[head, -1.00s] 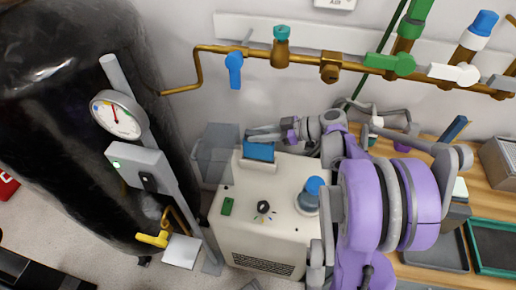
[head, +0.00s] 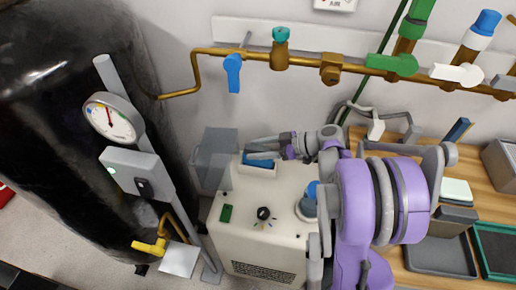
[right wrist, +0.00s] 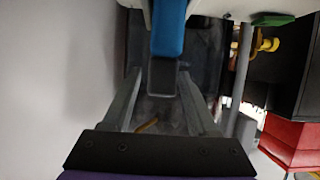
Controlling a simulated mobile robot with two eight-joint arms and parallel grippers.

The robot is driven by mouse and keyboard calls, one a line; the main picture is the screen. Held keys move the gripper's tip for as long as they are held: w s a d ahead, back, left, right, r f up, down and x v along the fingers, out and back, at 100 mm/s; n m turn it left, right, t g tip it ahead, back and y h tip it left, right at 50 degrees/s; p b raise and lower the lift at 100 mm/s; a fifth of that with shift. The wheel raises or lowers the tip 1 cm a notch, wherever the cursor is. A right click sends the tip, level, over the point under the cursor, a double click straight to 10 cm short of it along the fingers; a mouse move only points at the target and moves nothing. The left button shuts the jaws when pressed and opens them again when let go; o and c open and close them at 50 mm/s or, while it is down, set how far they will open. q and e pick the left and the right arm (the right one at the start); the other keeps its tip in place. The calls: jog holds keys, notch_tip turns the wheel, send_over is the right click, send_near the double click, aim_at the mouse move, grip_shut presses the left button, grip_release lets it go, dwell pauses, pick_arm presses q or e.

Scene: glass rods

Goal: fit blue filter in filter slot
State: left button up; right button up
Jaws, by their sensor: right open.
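The blue filter (head: 260,164) is at the slot (head: 257,173) on top of the cream machine, at its back. Only a blue strip shows above the pale slot edge in the head view. My right gripper (head: 264,153) is at the filter, its fingers pointing left across it. In the right wrist view the blue filter (right wrist: 169,32), with a dark grey end, reaches between the tips of the open right gripper (right wrist: 160,80). Gaps seem to show beside it. How deep the filter sits is hidden. My left gripper is not in view.
The cream machine (head: 260,235) has a knob and a blue-topped round fitting (head: 308,200). A clear grey box (head: 215,155) stands at its left back. A gauge post (head: 150,170) and black tank (head: 60,120) are further left. Brass pipes (head: 330,68) run above. Trays (head: 440,255) lie right.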

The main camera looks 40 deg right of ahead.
jog(key=p+v, duration=0.2)
jog(key=v, duration=1)
dwell(0.4)
